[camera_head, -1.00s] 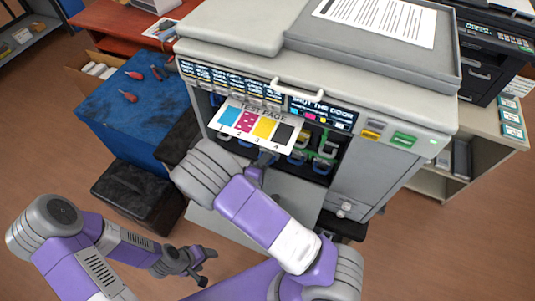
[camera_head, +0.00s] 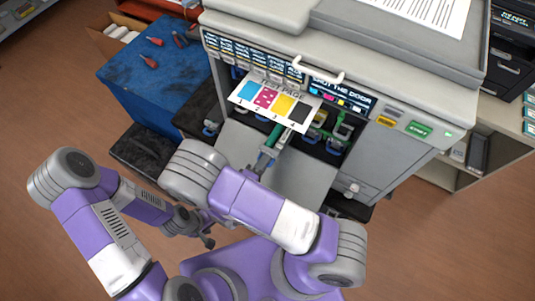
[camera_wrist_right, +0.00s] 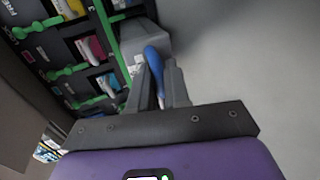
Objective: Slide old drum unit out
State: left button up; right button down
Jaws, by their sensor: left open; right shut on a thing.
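The printer (camera_head: 395,150) stands with its front open and a row of slots showing. My right gripper (camera_wrist_right: 160,90) is shut on the blue handle (camera_wrist_right: 154,65) of a grey drum unit (camera_wrist_right: 143,40). In the head view the drum unit (camera_head: 271,146) sticks out of the slot row, below the test page, over the lowered door (camera_head: 308,178). Its far end is hidden, so I cannot tell how much is still inside. My left gripper (camera_head: 203,232) is open and empty, below and left of the printer.
A test page (camera_head: 275,102) with colour patches juts out above the slots. Other units with coloured parts (camera_wrist_right: 92,47) sit in the slots beside the held one. A blue cabinet (camera_head: 155,85) with red-handled tools stands at the left. Floor is clear in front.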

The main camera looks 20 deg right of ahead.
jog(key=s+a+p, duration=0.1)
jog(key=s+a, duration=0.2)
jog(key=a, duration=0.1)
jog(key=shift+s, duration=0.2)
jog(key=c, duration=0.7)
grip_release()
dwell(0.5)
